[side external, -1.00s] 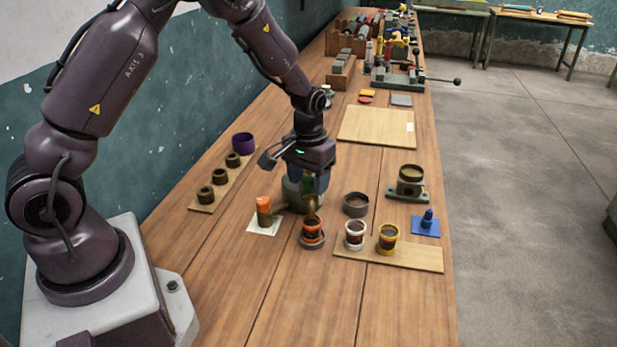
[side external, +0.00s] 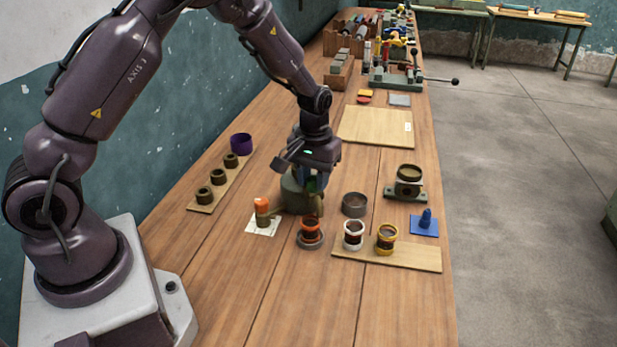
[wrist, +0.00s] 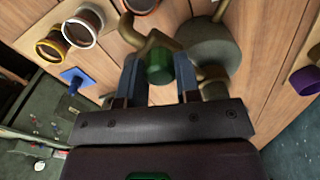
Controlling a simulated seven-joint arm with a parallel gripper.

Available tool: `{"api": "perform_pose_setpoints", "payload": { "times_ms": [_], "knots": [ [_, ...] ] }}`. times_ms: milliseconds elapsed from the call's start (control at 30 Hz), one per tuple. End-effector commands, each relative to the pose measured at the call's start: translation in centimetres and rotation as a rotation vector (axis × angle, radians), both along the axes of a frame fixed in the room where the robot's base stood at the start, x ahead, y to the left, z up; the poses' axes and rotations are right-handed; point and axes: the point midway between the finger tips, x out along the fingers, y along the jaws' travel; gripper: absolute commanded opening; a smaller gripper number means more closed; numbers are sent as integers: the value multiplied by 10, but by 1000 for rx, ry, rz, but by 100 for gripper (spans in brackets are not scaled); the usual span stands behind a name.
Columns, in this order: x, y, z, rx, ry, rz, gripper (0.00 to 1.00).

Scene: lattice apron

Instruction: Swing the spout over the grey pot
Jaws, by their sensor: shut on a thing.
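The spout is a bent brass pipe (wrist: 150,40) with a green knob (wrist: 160,66), beside a round grey-green base (wrist: 210,45). The base also shows in the side view (side external: 296,197). My gripper (wrist: 160,80) is shut on the green knob, with a finger at each side of it. The pipe's far end points toward the orange-banded pot (side external: 311,231) in the wrist view. A dark grey round pot (side external: 354,206) stands right of the base in the side view, apart from my gripper. My gripper partly hides the spout in the side view.
White-banded (side external: 353,235) and yellow-banded (side external: 386,240) pots stand on a board at the front. An orange-topped piece (side external: 262,207) stands on white paper to the left. A stand with a pot (side external: 408,181) and a blue piece (side external: 426,219) are at right.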

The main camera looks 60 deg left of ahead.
Motion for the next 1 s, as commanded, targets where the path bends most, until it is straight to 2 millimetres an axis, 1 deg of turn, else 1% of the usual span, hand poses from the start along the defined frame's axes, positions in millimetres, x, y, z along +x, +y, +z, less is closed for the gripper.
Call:
{"api": "perform_pose_setpoints", "payload": {
  "times_ms": [200,467,700,1000],
  "knots": [
    [17,-3,0,0,1,190,0],
    [39,-1,0,-1,1,438,0],
    [58,5,0,-2,0,660,0],
    [74,15,0,-2,0,883,0]
  ]
}}
